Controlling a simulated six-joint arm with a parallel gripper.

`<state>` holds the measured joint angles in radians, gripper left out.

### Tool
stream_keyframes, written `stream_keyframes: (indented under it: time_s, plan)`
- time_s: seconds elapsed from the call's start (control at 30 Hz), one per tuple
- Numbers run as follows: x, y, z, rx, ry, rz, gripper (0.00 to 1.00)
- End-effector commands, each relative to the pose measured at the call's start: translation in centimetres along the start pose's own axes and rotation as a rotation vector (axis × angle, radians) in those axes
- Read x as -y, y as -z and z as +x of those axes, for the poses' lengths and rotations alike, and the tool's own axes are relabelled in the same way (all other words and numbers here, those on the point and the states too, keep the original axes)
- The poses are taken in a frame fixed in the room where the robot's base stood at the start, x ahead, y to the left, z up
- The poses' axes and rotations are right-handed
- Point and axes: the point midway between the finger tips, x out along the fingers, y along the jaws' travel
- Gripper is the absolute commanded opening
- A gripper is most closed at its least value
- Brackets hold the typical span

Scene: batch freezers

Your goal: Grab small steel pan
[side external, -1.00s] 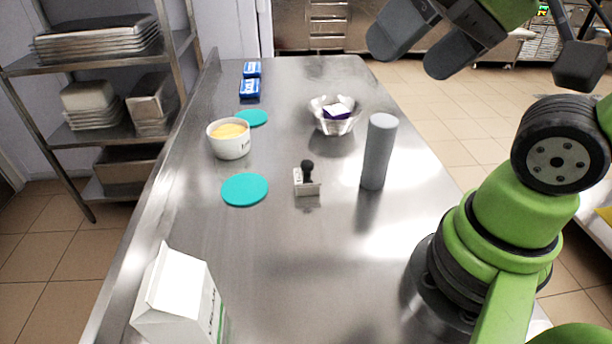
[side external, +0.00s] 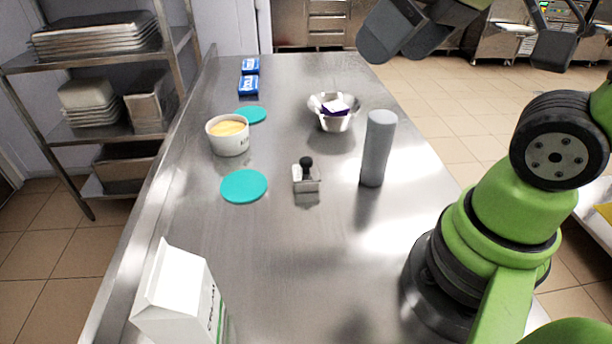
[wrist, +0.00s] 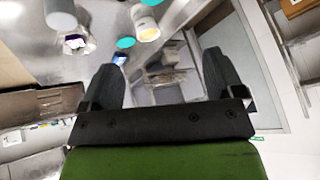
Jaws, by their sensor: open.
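A small flared steel bowl (side external: 346,123) stands toward the back right of the steel counter, with a purple and white item in it. A small square steel piece with a black knob (side external: 306,178) sits mid-counter. I cannot tell for certain which one is the small steel pan. My gripper (side external: 405,40) is open and empty, high above the counter's back right edge, apart from everything on it. In the wrist view my gripper (wrist: 162,82) shows two spread fingers with nothing between them, and the bowl (wrist: 75,44) appears at upper left.
A grey cylinder (side external: 378,150) stands right of the knobbed piece. A white tub (side external: 229,145), teal discs (side external: 244,186), blue packs (side external: 249,85) and a white carton (side external: 176,295) stand along the left. Shelves with steel pans (side external: 95,45) are beyond the counter. The front middle is clear.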

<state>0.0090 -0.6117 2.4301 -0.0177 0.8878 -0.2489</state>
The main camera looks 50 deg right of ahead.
Motion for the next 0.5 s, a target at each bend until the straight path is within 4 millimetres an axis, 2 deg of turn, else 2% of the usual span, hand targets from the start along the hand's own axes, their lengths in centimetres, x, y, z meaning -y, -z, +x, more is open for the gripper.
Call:
stream_keyframes:
  time_s: [0.17,0.3,0.5]
  plan:
    - [-1.2,3.6,3.8,0.147,-0.027,-0.529,0.87]
    - [-2.5,5.7,8.0,0.268,0.016,-0.986,0.87]
    - [-5.0,6.8,15.2,0.423,0.189,-1.622,0.87]
